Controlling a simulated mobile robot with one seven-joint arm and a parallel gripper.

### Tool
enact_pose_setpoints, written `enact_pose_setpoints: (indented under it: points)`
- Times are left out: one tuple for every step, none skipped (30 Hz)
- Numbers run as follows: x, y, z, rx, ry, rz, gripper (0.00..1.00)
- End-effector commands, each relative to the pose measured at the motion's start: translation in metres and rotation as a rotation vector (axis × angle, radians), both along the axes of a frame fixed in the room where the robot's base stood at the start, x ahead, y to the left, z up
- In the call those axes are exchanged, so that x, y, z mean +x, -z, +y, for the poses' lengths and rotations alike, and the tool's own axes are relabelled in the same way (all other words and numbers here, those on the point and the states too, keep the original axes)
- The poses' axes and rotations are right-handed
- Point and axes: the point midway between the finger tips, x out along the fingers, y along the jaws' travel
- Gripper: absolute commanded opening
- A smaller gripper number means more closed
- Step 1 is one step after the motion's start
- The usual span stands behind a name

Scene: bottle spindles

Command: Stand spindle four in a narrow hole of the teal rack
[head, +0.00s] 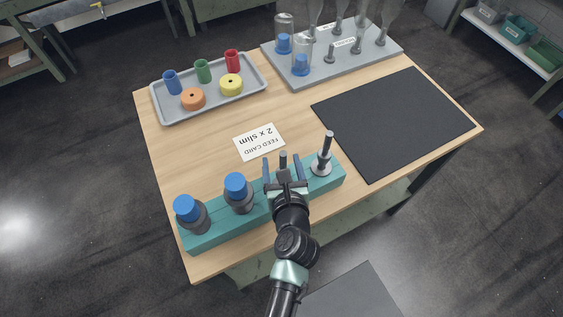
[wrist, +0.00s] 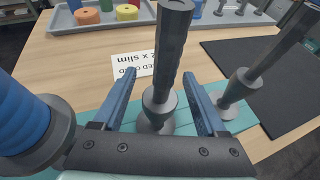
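The teal rack (head: 220,234) lies along the table's near edge. Two spindles with blue sleeves stand at its left, a far-left one (head: 188,212) and another (head: 238,192). A bare grey spindle (head: 325,153) stands at its right end. Another bare grey spindle (wrist: 160,100) stands in the rack between my fingers; its top also shows in the head view (head: 283,160). My gripper (wrist: 158,75) is open around it, with a gap on each side. No number is readable on any spindle, so I cannot tell which is spindle four. The rack's holes are hidden.
A feed card (head: 259,142) reading "2 x slim" lies behind the rack. A grey tray (head: 216,100) holds coloured sleeves and rings. A grey board (head: 345,62) at the back carries several spindles, two with blue parts and clear covers. A dark mat (head: 395,120) at right is empty.

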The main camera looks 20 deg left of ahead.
Motion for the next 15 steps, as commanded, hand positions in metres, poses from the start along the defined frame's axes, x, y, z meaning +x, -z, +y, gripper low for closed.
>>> enact_pose_setpoints:
  points:
    - [0.0, 0.0, 0.0, -0.001, 0.0, 0.001, 0.75]
    - [0.0, 0.001, 0.0, -0.001, 0.0, 0.001, 0.75]
    - [-0.001, 0.002, 0.0, -0.001, -0.001, 0.004, 0.75]
    - [-0.001, 0.002, 0.0, -0.001, -0.001, 0.004, 0.75]
    - [-0.002, 0.002, 0.0, -0.001, -0.001, 0.004, 0.75]
    - [-0.003, 0.001, -0.001, -0.001, 0.001, 0.004, 0.75]
    - [-0.004, 0.0, -0.002, 0.0, 0.001, 0.004, 0.75]
    - [-0.006, -0.001, -0.004, 0.0, 0.002, 0.003, 0.75]
    - [-0.009, -0.002, -0.006, 0.0, 0.002, 0.004, 0.75]
    - [-0.012, -0.004, -0.008, 0.0, 0.002, 0.004, 0.75]
    - [-0.016, -0.005, -0.01, 0.0, 0.002, 0.005, 0.75]
    - [-0.021, -0.009, -0.013, 0.001, 0.002, 0.003, 0.75]
    - [-0.026, -0.011, -0.016, 0.001, 0.002, 0.004, 0.75]
    - [-0.031, -0.013, -0.019, 0.001, 0.002, 0.004, 0.75]
    - [-0.037, -0.016, -0.023, 0.0, 0.004, 0.003, 0.75]
